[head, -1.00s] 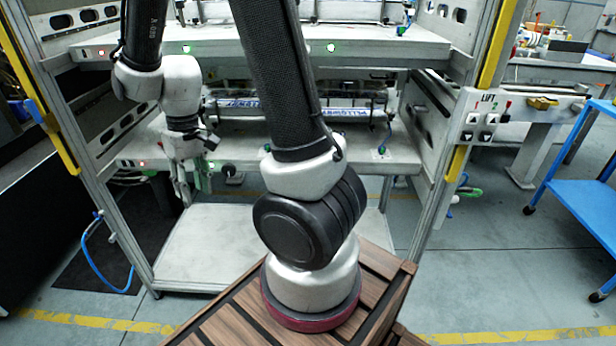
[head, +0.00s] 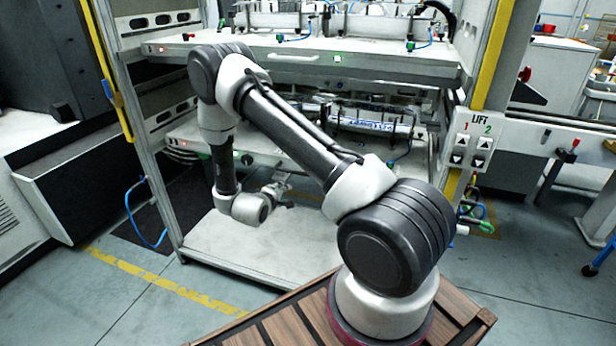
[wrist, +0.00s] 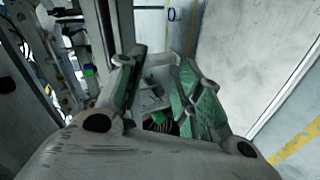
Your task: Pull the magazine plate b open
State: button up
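The label magazine is a metal rack with an upper plate (head: 390,62) and a lower plate (head: 188,133), one above the other. No letter is readable, so I cannot tell which is plate b. My gripper (head: 284,184) is small in the head view, low in front of the lower plate and pointing right.
A bare pale bottom shelf (head: 260,250) lies under my arm. Upright posts flank the rack, with a LIFT button panel (head: 472,140) on the right one. A blue hose (head: 140,215) hangs at left. The floor at left is mostly clear.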

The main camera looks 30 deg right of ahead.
notch_tip(320, 180, up, 5)
jog(key=d+n+t+h, duration=0.1)
jog(key=d+n+h, duration=0.1)
jog(key=h, duration=0.1)
jog(key=x, duration=0.7)
jog(key=shift+d+f, duration=0.1)
jog(key=shift+d, duration=0.25)
grip_shut()
